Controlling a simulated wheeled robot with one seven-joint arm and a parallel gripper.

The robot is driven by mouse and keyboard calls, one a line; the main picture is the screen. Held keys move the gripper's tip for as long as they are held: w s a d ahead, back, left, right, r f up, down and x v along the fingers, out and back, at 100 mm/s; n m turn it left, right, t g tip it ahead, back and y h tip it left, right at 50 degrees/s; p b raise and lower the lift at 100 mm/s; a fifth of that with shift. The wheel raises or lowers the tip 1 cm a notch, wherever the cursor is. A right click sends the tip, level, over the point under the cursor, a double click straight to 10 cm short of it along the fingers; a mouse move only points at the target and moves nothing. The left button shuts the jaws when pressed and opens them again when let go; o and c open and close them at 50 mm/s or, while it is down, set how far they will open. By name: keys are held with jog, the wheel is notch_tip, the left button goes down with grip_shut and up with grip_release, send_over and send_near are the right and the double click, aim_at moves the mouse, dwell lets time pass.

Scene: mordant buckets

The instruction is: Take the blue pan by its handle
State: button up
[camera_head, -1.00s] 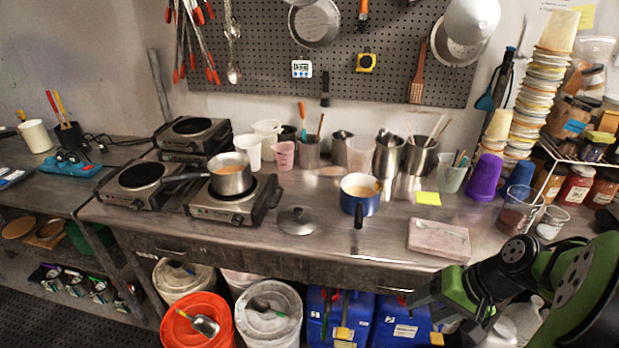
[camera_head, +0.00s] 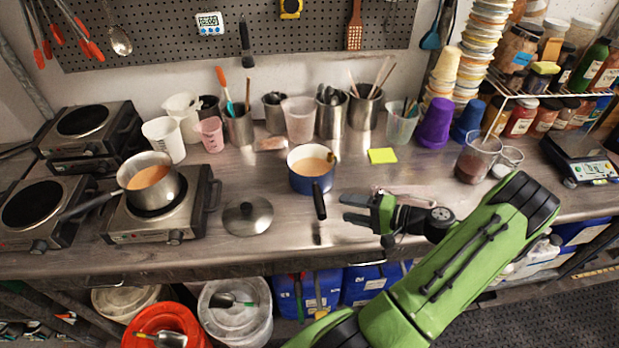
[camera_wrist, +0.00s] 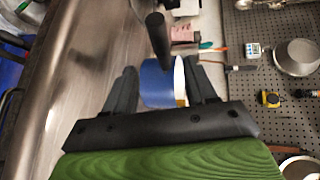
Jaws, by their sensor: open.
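The blue pan (camera_head: 312,178) stands on the steel counter, filled with a tan liquid. Its black handle (camera_head: 319,203) points toward the counter's front edge. My gripper (camera_head: 343,208) is open, with its fingers pointing left, just right of the handle and apart from it in the head view. In the wrist view my gripper (camera_wrist: 166,88) has a finger on each side of the picture, with the blue pan (camera_wrist: 158,84) and its dark handle (camera_wrist: 157,38) showing between and beyond them. Nothing is held.
A loose lid (camera_head: 248,216) lies left of the pan. A steel saucepan (camera_head: 150,184) sits on a hot plate farther left. Metal pots and cups (camera_head: 331,118) stand behind. A pinkish slab (camera_head: 408,194) lies behind my gripper. A yellow note (camera_head: 382,156) lies right of the pan.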

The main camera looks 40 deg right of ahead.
aim_at(319, 201)
jog(key=x, duration=0.9)
jog(key=shift+w+a, duration=0.1)
jog(key=shift+w, duration=0.3)
jog(key=shift+s, duration=0.15)
jog(key=shift+c, duration=0.9)
grip_shut()
jog(key=shift+r, duration=0.15)
